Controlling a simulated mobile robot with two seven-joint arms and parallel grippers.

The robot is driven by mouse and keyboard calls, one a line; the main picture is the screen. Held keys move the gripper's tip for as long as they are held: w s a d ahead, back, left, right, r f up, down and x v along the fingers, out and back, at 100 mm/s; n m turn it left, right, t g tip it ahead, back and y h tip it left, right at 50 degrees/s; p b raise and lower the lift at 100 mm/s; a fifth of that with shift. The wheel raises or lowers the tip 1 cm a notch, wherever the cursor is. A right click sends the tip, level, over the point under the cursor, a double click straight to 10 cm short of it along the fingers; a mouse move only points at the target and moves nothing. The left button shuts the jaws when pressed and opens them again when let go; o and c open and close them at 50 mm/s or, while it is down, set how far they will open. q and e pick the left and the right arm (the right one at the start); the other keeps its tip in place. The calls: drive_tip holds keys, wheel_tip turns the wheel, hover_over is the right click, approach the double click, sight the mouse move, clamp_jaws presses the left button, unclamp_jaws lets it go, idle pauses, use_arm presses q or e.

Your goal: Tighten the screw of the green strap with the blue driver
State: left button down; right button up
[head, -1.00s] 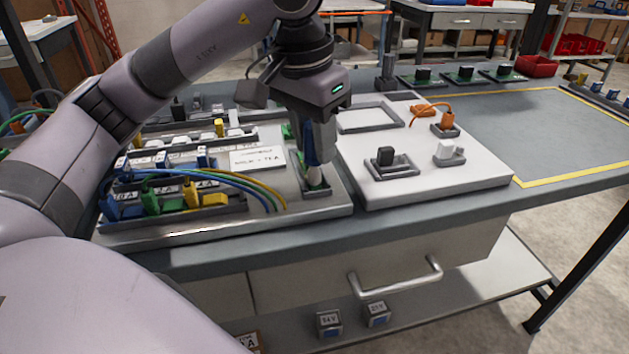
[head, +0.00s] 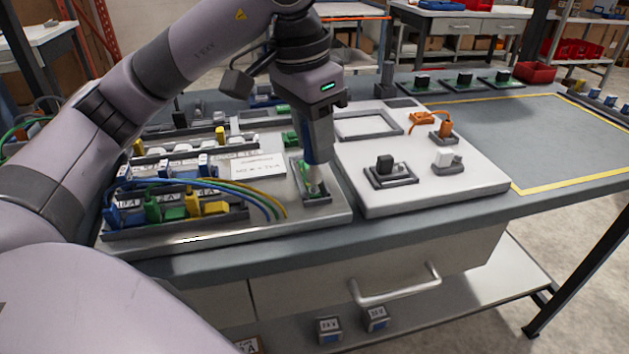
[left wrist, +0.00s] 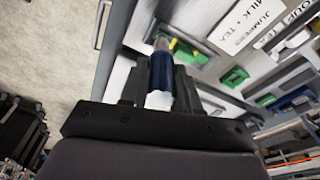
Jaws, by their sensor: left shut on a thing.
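My left gripper (head: 320,108) is shut on the blue driver (head: 319,142) above the right part of the left board. The green strap (head: 307,186) shows in that slot, partly hidden by the driver. In the left wrist view the blue driver (left wrist: 160,76) stands between my fingers, with its metal tip next to the green strap (left wrist: 187,52). I cannot tell whether the tip touches the screw, which is hidden. My right gripper is not in view.
Left of the slot are a printed card (head: 258,166) and colored plugs with looping cables (head: 240,190). Another green part (head: 290,139) sits behind the slot. A white board (head: 425,195) with a black block (head: 385,162) lies to the right. The yellow-lined bench area is clear.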

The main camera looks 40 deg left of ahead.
use_arm(q)
drive_tip(key=shift+r, duration=0.1)
wheel_tip(320, 180, up, 4)
drive_tip(key=p, duration=0.3)
drive_tip(key=shift+r+p, duration=0.15)
drive_tip(key=shift+p, duration=0.15)
idle(0.5)
